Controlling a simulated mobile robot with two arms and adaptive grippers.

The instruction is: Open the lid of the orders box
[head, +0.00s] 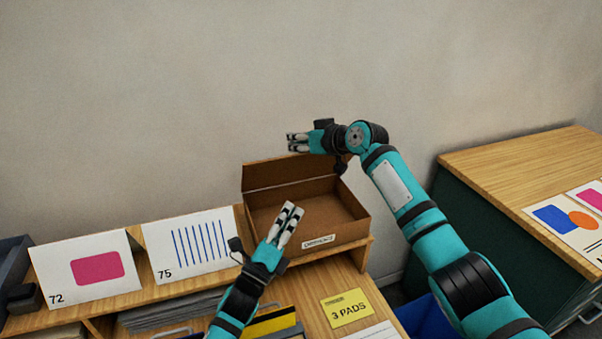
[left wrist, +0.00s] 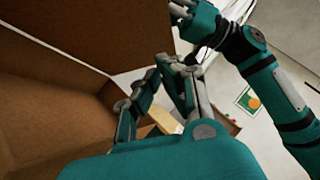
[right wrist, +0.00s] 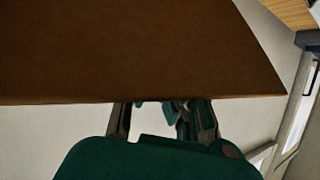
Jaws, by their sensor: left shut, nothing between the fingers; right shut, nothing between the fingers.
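The orders box (head: 350,232) is a brown box with a white label on its front, standing on a wooden shelf against the wall. Its lid (head: 270,174) stands raised at the back, and the inside looks empty. The lid also shows in the left wrist view (left wrist: 110,30) and fills the top of the right wrist view (right wrist: 130,50). My left gripper (head: 292,209) is shut and empty, in front of the box's left part in the picture. My right gripper (head: 290,143) is shut and empty, at the lid's upper edge; whether it touches the lid cannot be told.
Cards marked 72 (head: 90,270) and 75 (head: 188,246) stand left of the box. A yellow "3 PADS" card (head: 346,308) lies on the desk in front. A dark green cabinet (head: 480,235) with a wooden top stands at the right.

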